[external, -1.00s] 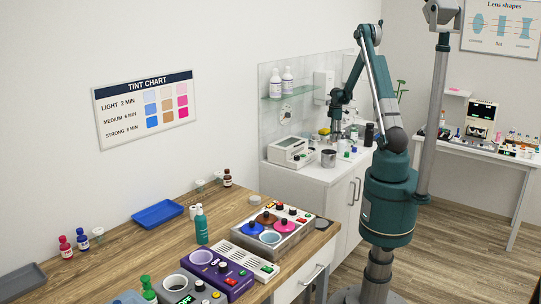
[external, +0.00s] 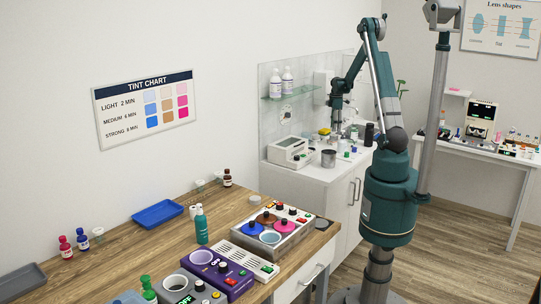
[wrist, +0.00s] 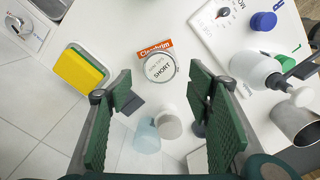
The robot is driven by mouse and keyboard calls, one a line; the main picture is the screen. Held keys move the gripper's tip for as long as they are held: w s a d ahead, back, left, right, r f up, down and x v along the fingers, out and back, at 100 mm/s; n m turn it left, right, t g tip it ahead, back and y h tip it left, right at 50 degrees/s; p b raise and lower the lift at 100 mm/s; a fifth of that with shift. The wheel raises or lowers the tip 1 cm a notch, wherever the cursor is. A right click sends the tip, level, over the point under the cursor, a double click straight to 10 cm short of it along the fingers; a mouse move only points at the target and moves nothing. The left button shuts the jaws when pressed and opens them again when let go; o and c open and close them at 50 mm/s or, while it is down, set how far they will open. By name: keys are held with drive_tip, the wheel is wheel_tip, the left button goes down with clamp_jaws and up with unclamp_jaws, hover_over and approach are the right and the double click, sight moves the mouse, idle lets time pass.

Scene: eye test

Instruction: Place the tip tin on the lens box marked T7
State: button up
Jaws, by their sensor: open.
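A round tin (wrist: 160,67) with a pale lid reading "SHORT" shows in the wrist view, beside or partly over an orange-and-white packet (wrist: 150,52) lettered in white. I take it for the tip tin. My gripper (wrist: 163,105) is open and empty, its green pads standing wide apart just below the tin in the picture. In the external view my gripper (external: 337,126) is over the white counter at the back, too small for detail. I cannot make out a T7 mark or the lens box in any view.
In the wrist view a yellow sponge-like block (wrist: 79,74) lies left, and a white bottle (wrist: 250,70) and a metal cup (wrist: 298,122) stand right.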

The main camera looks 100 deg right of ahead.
sight(334, 135)
drive_tip(key=shift+r, duration=2.55)
